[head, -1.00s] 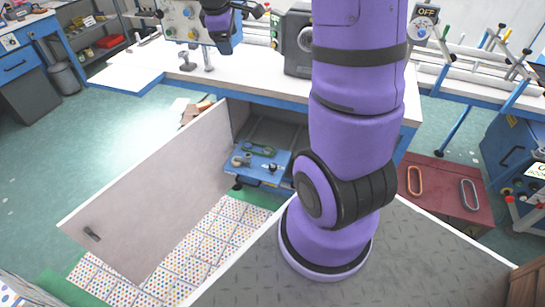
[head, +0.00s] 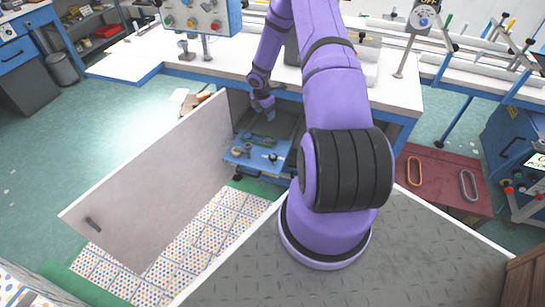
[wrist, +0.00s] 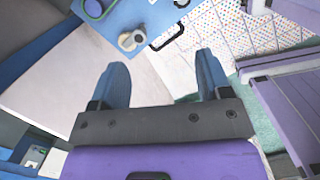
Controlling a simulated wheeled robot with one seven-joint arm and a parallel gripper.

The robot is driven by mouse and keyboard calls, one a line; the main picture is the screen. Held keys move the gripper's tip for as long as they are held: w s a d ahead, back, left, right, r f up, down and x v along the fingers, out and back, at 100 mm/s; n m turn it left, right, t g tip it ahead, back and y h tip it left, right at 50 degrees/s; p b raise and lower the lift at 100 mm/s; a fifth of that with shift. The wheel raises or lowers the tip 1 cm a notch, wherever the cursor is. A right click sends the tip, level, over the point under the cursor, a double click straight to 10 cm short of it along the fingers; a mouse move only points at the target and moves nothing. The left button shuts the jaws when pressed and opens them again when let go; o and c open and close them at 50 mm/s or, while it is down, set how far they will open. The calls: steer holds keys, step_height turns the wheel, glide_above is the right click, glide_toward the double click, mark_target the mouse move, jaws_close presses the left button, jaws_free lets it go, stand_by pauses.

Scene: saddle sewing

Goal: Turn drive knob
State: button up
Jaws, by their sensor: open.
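My gripper (head: 263,105) is low at the front of the worktable, above the open cabinet. In the wrist view its two blue fingers (wrist: 161,78) are apart, with nothing between them. Below it, a blue tray (head: 234,158) bears a pale round knob-like part (head: 238,152), a green part (head: 262,140) and small fittings. The wrist view shows the pale part (wrist: 130,41) on the blue surface (wrist: 161,18), beyond the fingers and apart from them. I cannot tell for sure whether this part is the drive knob.
The open cabinet door (head: 150,190) stands left of the tray. The worktable (head: 170,62) edge is close to my gripper. A control panel (head: 200,18) stands behind. A red box (head: 442,184) is at right. Patterned floor tiles (head: 190,235) lie in front.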

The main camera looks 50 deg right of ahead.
steer(key=n+y, duration=0.2)
glide_above(272, 156)
step_height(272, 156, down, 15)
step_height(272, 156, down, 10)
steer(key=shift+s+f, duration=0.1)
steer(key=shift+s, duration=0.05)
steer(key=c, duration=0.9)
